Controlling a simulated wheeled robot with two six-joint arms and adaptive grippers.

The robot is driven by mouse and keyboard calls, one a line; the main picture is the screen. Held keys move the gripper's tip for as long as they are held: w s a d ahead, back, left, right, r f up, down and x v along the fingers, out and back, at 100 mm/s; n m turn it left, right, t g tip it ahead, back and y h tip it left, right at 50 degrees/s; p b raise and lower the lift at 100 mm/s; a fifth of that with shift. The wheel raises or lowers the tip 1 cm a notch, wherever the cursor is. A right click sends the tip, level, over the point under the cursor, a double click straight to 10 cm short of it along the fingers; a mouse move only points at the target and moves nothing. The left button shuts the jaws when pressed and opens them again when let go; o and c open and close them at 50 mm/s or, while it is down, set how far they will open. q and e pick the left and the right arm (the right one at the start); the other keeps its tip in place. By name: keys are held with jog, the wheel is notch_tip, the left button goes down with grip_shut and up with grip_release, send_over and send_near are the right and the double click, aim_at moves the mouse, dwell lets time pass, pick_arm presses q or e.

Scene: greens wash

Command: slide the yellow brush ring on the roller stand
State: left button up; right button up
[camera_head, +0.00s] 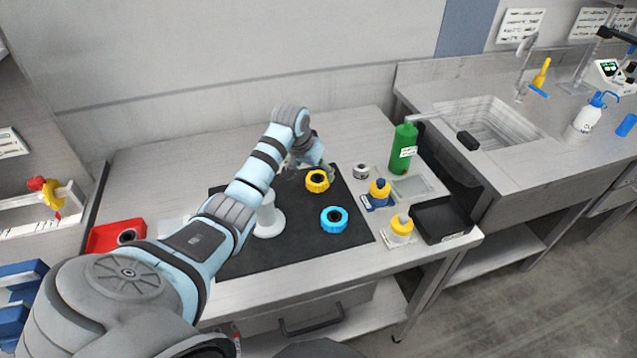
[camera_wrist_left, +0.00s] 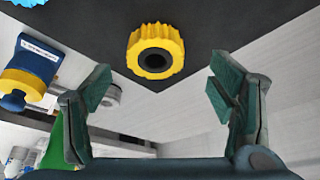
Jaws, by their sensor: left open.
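The yellow brush ring (camera_head: 317,174) lies flat on the dark mat, its dark centre hole facing up. In the left wrist view the yellow ring (camera_wrist_left: 141,70) is ahead, between the fingers in the picture and clear of both. My left gripper (camera_head: 308,163) is at the ring's upper left in the head view, partly hidden by its wrist. Its fingers (camera_wrist_left: 160,80) are open and empty. The white roller stand (camera_head: 270,229), a round base with an upright post, is on the mat, partly hidden by my left arm. My right gripper is out of view.
A blue ring (camera_head: 334,213) lies on the dark mat (camera_head: 301,246). Right of the mat are a grey ring (camera_head: 361,171), yellow-capped bottles (camera_head: 401,238), a green bottle (camera_head: 403,155) and a black tray (camera_head: 443,212). A red tray (camera_head: 105,236) is at left. A sink (camera_head: 492,125) is farther right.

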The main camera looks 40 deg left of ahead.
aim_at(317, 176)
pick_arm(q)
jog(key=x, duration=0.3)
jog(key=shift+w+d+f+b, duration=0.2)
jog(key=shift+d+f+b, duration=0.1)
jog(key=shift+f+b, duration=0.05)
jog(key=shift+s+r, duration=0.15)
jog(key=shift+c, duration=0.2)
jog(key=c, duration=1.2)
jog(key=shift+r, duration=0.1)
